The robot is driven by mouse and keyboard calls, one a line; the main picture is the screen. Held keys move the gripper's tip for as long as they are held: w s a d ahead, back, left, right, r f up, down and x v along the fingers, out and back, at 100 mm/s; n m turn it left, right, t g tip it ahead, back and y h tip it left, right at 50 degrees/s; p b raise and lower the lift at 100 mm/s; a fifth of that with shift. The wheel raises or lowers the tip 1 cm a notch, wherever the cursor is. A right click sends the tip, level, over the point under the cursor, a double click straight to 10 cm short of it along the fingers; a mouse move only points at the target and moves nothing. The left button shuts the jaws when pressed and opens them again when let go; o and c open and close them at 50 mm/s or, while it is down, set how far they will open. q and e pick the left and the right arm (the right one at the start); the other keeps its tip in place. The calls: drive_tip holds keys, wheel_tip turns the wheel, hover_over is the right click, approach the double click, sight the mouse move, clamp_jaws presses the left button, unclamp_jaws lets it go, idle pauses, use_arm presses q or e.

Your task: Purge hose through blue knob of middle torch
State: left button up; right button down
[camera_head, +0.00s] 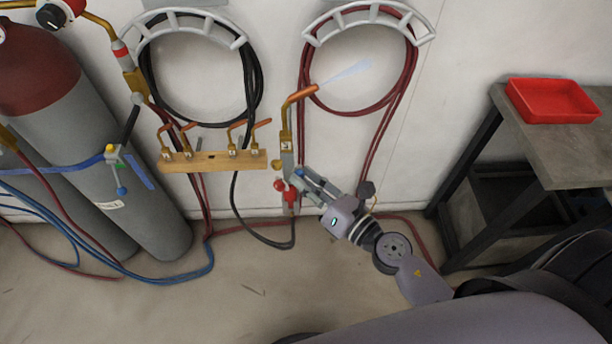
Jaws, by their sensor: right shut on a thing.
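The torch (287,143) stands upright against the wall between the two hose reels, with its copper tip (300,93) bent up to the right. A pale bluish plume (346,72) comes out of the tip. Near its base are a blue knob (299,172) on the right and a red knob (279,185) on the left. My right gripper (304,177) reaches in from the lower right and is shut at the blue knob, whose far part its fingers partly hide. My left gripper is not in view.
A wooden rack (213,161) with several copper tips is left of the torch. A black hose (257,80) and a red hose (307,60) hang on reels. A table with a red tray (552,100) is right. Blue hoses (150,279) lie on the floor.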

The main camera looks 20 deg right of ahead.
drive_tip(key=shift+m+p, duration=1.6)
drive_tip(key=shift+m, duration=1.9)
drive_tip(key=c, duration=1.4)
unclamp_jaws()
drive_tip(key=v, duration=1.2)
drive_tip(key=shift+d+r, duration=0.15)
drive_tip(key=shift+d, duration=0.1)
